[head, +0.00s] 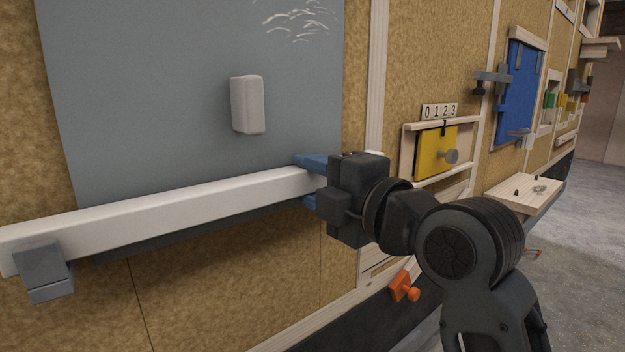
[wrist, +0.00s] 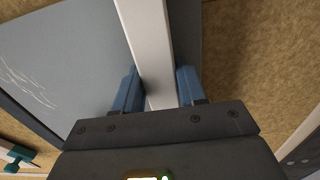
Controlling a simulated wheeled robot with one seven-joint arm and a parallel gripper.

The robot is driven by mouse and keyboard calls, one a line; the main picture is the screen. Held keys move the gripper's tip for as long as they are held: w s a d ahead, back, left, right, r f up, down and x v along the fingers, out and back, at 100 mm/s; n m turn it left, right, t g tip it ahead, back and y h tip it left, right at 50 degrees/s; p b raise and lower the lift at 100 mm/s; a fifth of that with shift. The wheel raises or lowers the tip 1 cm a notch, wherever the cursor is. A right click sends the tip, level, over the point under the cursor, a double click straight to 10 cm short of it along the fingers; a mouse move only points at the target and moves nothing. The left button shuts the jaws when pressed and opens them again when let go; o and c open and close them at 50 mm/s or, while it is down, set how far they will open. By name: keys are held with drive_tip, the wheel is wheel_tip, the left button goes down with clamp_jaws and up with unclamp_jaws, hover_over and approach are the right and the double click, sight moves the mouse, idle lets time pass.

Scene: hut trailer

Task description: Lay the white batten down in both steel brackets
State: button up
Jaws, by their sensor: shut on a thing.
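The white batten (head: 170,207) runs along the wall in front of the grey panel, its right side slightly higher in the picture. Its left end is at the left steel bracket (head: 44,271), whose front lip covers part of the batten's lower edge. Whether it rests on the bracket's bottom cannot be told. My gripper (head: 312,180) is shut on the batten near its right end. In the wrist view the batten (wrist: 150,40) passes between the two blue fingers (wrist: 158,82). The second bracket does not show; my gripper may hide it.
A grey panel (head: 160,80) with a pale block (head: 247,104) on it stands behind the batten. To the right are a yellow panel (head: 432,152) with a knob, a blue board (head: 515,95), a small wooden shelf (head: 524,193) and an orange handle (head: 404,287).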

drive_tip(key=shift+f, duration=0.2)
drive_tip(key=o, duration=1.8)
drive_tip(key=shift+s+d+f+b, duration=0.1)
drive_tip(key=shift+s+d+b, duration=0.15)
drive_tip(key=shift+s+b, duration=0.15)
drive_tip(key=shift+s+d, duration=0.2)
drive_tip(key=shift+s, duration=0.1)
drive_tip(key=shift+s+d+f+b, duration=0.15)
drive_tip(key=shift+s+d+b, duration=0.2)
drive_tip(key=shift+s, duration=0.2)
drive_tip(key=b+v, duration=0.1)
drive_tip(key=v, duration=0.8)
